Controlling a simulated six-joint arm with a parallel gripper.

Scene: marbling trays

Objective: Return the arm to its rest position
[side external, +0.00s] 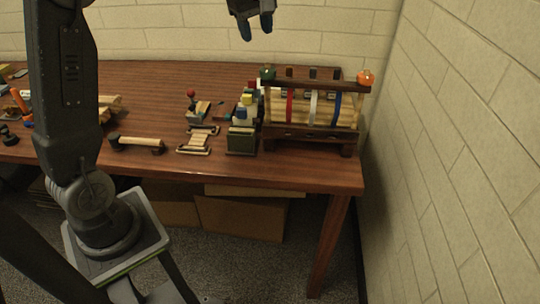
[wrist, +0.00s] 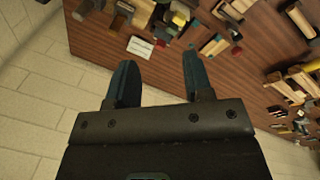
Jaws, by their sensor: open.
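My gripper (side external: 258,28) hangs at the top of the side external view, high above the back of the wooden table (side external: 160,78). Its two dark blue fingers are apart, with nothing between them. In the wrist view the gripper (wrist: 158,80) is also open and empty, with the wall and the table's edge beyond it. My arm rises at the left of the side external view; its upper links run out of the picture.
A wooden rack (side external: 310,130) with coloured bands stands at the table's right end, near the right wall (side external: 460,150). A dark green box (side external: 241,140), a roller-like tool (side external: 137,143) and several small items stand left of it. The table's front right is clear.

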